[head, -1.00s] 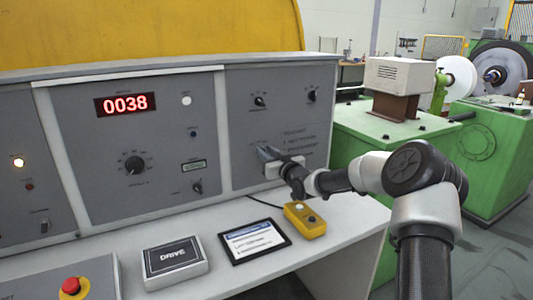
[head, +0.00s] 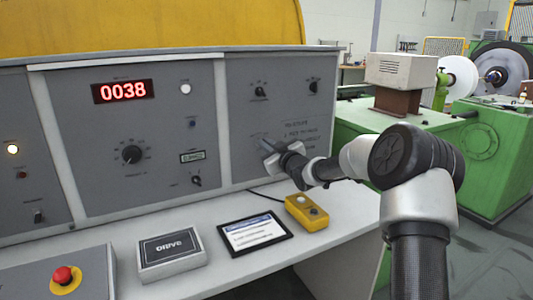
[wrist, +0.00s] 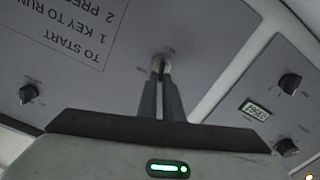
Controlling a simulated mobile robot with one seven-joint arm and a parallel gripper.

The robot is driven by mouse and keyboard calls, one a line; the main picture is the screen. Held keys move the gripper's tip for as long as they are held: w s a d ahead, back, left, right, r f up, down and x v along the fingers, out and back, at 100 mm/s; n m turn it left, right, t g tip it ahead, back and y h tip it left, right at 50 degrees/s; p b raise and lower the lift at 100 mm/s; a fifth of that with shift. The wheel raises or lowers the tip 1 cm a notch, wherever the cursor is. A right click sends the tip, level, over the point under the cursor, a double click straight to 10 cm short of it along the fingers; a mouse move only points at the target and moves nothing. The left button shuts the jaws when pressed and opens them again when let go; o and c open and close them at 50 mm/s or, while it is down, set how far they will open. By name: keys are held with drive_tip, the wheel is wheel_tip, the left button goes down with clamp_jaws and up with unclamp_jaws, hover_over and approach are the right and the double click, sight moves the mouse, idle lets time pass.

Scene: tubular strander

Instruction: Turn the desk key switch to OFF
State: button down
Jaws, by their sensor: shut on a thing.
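The desk key switch (wrist: 162,63) is a small round metal lock on the grey panel, at the upper middle of the wrist view. My gripper (wrist: 160,76) points straight at it, with its two dark fingers closed together on the key at the lock. The fingertips hide most of the key, so its exact angle cannot be read. In the head view my gripper (head: 267,146) reaches the right-hand panel of the desk and covers the switch there. The small lettering beside the lock is too blurred to read.
Printed start instructions (wrist: 75,30) sit beside the lock. A yellow button box (head: 307,211), a tablet (head: 254,233), a DRIVE box (head: 170,254) and a red stop button (head: 64,277) are on the desktop.

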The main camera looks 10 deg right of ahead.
drive_tip(key=shift+s+a+f+n+b, duration=0.1)
drive_tip(key=shift+a+n+b, duration=0.05)
drive_tip(key=shift+n+b, duration=1)
drive_tip(key=shift+a+f+n+b, duration=0.1)
drive_tip(key=shift+n+b, duration=0.9)
drive_tip(key=shift+n, duration=0.25)
drive_tip(key=c, duration=1.9)
unclamp_jaws()
drive_tip(key=p+v, duration=0.2)
drive_tip(key=v, duration=1.5)
drive_tip(key=shift+s, duration=0.2)
drive_tip(key=shift+r, duration=0.1)
